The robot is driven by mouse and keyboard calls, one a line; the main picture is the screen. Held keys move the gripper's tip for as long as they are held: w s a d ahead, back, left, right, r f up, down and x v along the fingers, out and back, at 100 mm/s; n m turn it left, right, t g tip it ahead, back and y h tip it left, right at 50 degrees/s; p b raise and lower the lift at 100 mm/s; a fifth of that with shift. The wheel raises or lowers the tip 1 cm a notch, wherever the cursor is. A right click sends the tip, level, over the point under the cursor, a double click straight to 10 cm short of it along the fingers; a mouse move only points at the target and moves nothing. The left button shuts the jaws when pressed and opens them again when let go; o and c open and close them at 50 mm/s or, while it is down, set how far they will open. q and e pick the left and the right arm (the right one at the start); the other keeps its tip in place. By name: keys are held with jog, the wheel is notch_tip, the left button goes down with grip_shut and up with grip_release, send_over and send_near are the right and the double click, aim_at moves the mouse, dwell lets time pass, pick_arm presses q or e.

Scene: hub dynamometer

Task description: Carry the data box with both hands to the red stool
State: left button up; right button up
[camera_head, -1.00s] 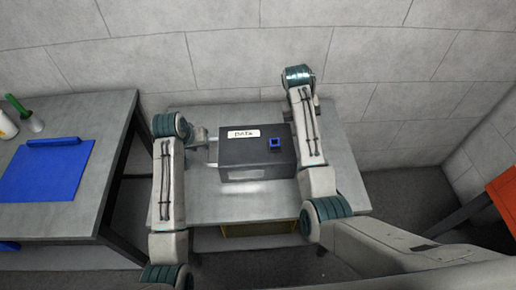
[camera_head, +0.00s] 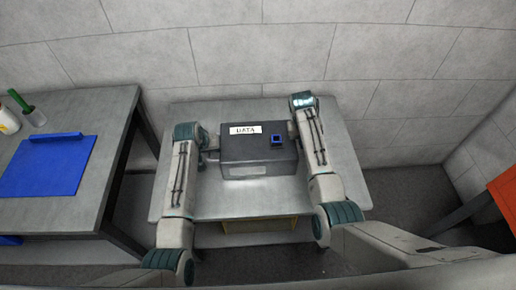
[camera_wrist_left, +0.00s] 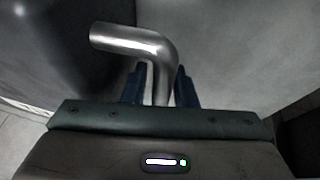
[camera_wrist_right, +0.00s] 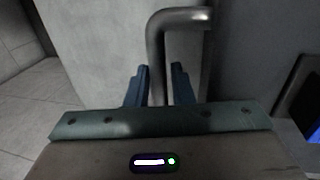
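The data box (camera_head: 258,154) is dark grey, with a white "DATA" label and a blue square piece on top. It is over the middle of the grey table, between my two arms. My left gripper (camera_wrist_left: 160,82) has its blue fingers closed around a bent metal handle (camera_wrist_left: 130,40) on the box's left side. My right gripper (camera_wrist_right: 160,82) has its fingers closed around the matching handle (camera_wrist_right: 180,18) on the right side. The red stool (camera_head: 505,192) shows only partly at the right edge of the head view.
The grey table (camera_head: 190,207) is under the box. A workbench (camera_head: 85,110) on the left carries a blue clipboard-like panel (camera_head: 45,168) and a green-handled item (camera_head: 20,100). A wall runs close behind. Floor is clear between table and stool.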

pick_arm(q)
jog(key=shift+f, duration=0.1)
grip_shut()
pick_arm(e)
grip_shut()
dwell(1.1)
pick_arm(q)
jog(key=shift+w, duration=0.1)
pick_arm(e)
jog(key=shift+w+r, duration=0.15)
